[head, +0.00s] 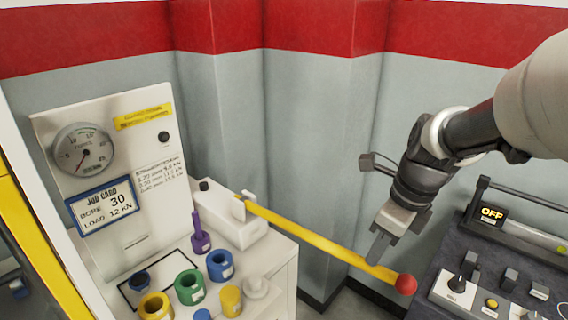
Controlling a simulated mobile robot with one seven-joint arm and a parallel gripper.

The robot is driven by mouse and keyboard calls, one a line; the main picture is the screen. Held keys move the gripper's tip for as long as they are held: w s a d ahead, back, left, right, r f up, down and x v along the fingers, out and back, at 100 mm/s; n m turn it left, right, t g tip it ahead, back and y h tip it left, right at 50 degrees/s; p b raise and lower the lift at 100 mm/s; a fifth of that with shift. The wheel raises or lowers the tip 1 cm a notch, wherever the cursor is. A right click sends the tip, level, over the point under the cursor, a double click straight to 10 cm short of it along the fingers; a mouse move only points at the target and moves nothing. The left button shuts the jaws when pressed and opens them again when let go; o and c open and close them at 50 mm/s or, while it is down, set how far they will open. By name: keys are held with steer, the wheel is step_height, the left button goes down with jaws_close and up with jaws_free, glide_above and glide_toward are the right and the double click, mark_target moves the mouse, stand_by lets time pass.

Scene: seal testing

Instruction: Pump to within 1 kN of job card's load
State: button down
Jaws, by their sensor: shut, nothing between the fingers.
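The job card (103,205) on the white panel reads bore 30, load 12 kN. The pump's yellow lever (315,245) runs from the white pump body (230,217) down to the right and ends in a red knob (405,284). My gripper (376,254) is shut and empty, pointing down at the lever just left of the knob. I cannot tell whether it touches the lever.
Coloured rings (190,287) and a purple plunger-like piece (200,240) stand on the white bench at the pump's left. A small printed table (155,175) is on the panel. A dark console (490,275) with an OFF display stands at right. A grey wall is behind.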

step_height(320, 180, down, 9)
steer(key=b, duration=0.4)
steer(key=shift+s+d, duration=0.1)
steer(key=shift+d, duration=0.05)
steer(key=r+p, duration=0.8)
steer(key=r, duration=0.1)
steer(key=r+p, duration=0.4)
steer(key=p, duration=0.1)
steer(key=shift+w+a+r, duration=0.2)
steer(key=shift+a+r, duration=0.05)
steer(key=shift+r, duration=0.1)
step_height(320, 180, down, 14)
steer(key=b, duration=0.9)
steer(key=shift+s+d+r, duration=0.15)
steer(key=shift+d, duration=0.05)
